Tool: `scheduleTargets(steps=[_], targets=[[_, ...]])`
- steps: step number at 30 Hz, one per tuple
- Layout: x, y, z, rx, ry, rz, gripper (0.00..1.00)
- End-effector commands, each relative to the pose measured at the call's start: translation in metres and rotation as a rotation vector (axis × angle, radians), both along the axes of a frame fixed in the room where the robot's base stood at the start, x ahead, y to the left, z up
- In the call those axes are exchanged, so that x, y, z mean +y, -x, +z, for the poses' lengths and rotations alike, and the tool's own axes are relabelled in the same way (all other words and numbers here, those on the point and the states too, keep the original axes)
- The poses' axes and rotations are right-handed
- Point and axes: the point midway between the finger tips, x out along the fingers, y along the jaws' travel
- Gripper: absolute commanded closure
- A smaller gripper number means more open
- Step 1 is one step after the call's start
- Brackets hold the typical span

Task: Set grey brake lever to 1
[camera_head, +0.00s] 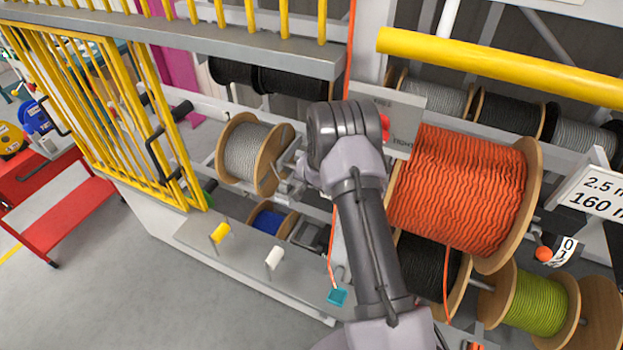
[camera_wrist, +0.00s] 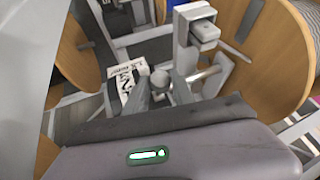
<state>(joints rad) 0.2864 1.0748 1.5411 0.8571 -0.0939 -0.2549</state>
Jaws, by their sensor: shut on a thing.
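The grey brake lever shows in the wrist view as a grey round knob (camera_wrist: 160,78) between the fingertips of my gripper (camera_wrist: 162,90). My gripper is shut on this knob. A white scale plate (camera_wrist: 123,82) with black marks stands just left of the knob; I cannot read its figures surely. In the head view my gripper (camera_head: 290,183) is beside the reel of grey cable (camera_head: 243,150), at its right flange. The lever is too small and too covered by my wrist to make out there.
A large orange cable reel (camera_head: 460,190) stands right of my arm. An orange knob (camera_head: 543,254) with a 0/1 plate (camera_head: 565,250) is at the far right. A blue reel (camera_head: 270,220) sits below. A yellow barred gate (camera_head: 110,110) stands left; the floor (camera_head: 130,270) in front is clear.

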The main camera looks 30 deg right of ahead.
Motion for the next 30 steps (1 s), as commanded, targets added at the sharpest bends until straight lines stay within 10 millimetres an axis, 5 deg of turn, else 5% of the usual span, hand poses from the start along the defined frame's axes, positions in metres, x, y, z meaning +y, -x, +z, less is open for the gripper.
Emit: scheduleTargets(steps=[8,9,12,22,30], targets=[[-0.001,-0.002,0.002,-0.005,0.004,0.0,1.0],[-0.001,-0.002,0.002,-0.005,0.004,0.0,0.68],[-0.001,-0.002,0.002,-0.004,0.003,0.0,0.48],[0.0,0.0,0.004,-0.003,0.002,0.0,0.48],[0.012,0.028,0.051,-0.004,0.002,0.0,0.48]])
